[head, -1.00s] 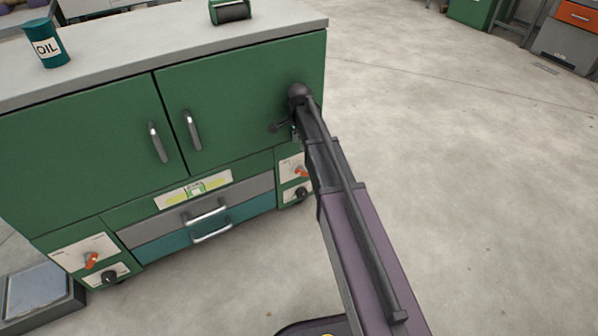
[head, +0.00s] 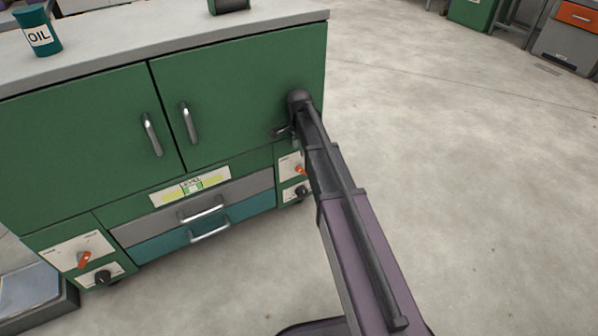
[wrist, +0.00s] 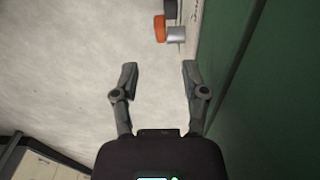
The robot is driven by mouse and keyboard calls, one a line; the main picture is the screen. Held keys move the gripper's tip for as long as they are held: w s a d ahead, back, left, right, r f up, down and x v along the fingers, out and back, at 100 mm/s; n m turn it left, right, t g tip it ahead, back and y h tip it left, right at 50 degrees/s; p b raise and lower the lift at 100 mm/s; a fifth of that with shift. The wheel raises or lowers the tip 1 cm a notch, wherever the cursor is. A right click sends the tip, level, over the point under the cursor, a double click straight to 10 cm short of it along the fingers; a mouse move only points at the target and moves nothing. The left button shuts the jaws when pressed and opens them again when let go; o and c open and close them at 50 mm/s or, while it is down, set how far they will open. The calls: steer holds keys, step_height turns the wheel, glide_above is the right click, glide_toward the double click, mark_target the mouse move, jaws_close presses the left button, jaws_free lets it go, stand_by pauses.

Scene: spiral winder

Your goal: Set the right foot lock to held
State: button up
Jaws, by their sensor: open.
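The right foot lock is an orange lever (head: 300,170) on a white plate at the lower right of the green cabinet (head: 240,95). My arm partly covers its plate in the head view. In the wrist view the orange lever (wrist: 159,28) shows at the top, beside a small grey block (wrist: 176,34). My gripper (wrist: 159,72) is open and empty. Its fingers point towards the lever and are apart from it. In the head view the gripper is mostly hidden behind my arm. A left orange lever (head: 84,259) sits on its own plate at the lower left.
A dark knob (head: 302,192) sits below the right lever. The cabinet's green face (wrist: 240,110) runs close along the right finger in the wrist view. Two drawers with handles (head: 209,232) are to the left.

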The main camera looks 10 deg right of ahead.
mark_target(302, 171)
steer(key=shift+f+b, duration=4.5)
steer(key=shift+f, duration=0.3)
steer(key=shift+c, duration=0.2)
jaws_close()
